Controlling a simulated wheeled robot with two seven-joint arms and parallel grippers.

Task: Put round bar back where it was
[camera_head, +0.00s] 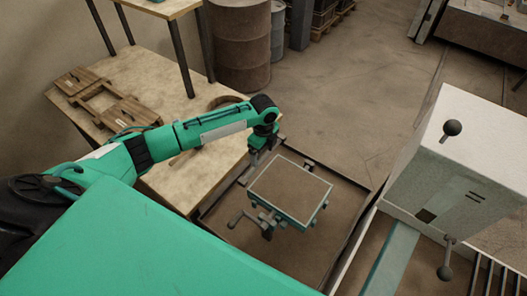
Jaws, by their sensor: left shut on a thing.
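My left arm reaches in from the left over the wooden table. Its gripper (257,152) points down near the table's right edge, just behind and left of a square brown-topped plate with a teal rim (290,188). The gripper is shut on a grey, bar-like piece (248,172), which I take to be the round bar. The piece slants down toward the lower left, close to the plate's left side. The fingers and part of the piece are small and dark, so the exact grip and any contact with the plate are unclear. My right gripper is not in view.
The plate sits on a stand with a knobbed handle (236,219), inside a dark floor frame (352,184). Wooden pieces (100,97) lie on the table (150,75). A white box with black knobs (452,165) stands right. Rusty barrels (238,45) stand behind; open floor lies beyond.

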